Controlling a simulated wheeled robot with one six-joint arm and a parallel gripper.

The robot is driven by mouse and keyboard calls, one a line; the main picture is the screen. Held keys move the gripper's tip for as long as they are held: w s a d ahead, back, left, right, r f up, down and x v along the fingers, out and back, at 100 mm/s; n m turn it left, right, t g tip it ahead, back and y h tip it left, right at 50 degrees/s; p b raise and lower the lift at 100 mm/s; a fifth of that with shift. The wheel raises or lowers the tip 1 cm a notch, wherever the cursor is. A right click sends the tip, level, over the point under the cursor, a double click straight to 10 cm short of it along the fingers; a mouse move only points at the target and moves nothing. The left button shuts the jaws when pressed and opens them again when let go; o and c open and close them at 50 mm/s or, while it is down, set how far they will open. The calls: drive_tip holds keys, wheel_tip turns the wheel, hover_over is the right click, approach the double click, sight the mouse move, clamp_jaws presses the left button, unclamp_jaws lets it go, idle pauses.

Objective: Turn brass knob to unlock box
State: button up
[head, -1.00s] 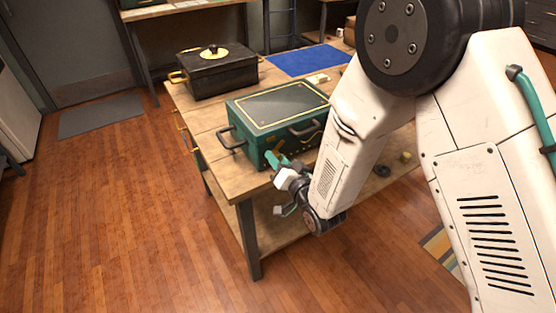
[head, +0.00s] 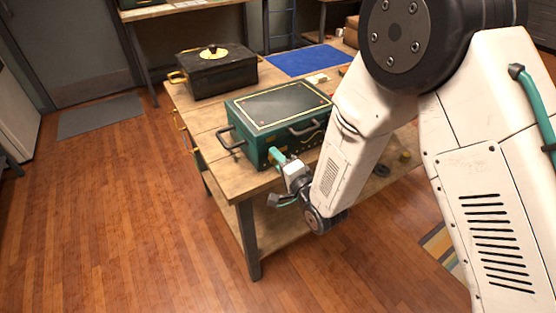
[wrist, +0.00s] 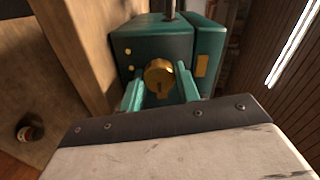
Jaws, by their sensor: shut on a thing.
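The green box (head: 250,150) with a dark top panel, a gold border line and dark handles stands on the wooden workbench. Its front face shows in the wrist view (wrist: 165,43). The brass knob (wrist: 158,73) sits on that face, round, with a dark slot pointing downward. My gripper (wrist: 160,88) has its two teal fingers on either side of the knob, shut on it. In the head view my gripper (head: 277,157) is at the box's near face, and the knob is hidden there.
A black box (head: 215,75) with a gold plate and knob on its lid stands behind, at the left. A blue mat (head: 303,61) lies at the back of the workbench (head: 205,118). Small items lie on the lower shelf (head: 283,205).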

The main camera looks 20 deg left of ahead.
idle(0.4)
drive_tip(key=o, duration=1)
drive_tip(key=shift+d, duration=0.1)
drive_tip(key=v, duration=0.7)
drive_tip(key=shift+s+d, duration=0.2)
drive_tip(key=shift+d, duration=0.05)
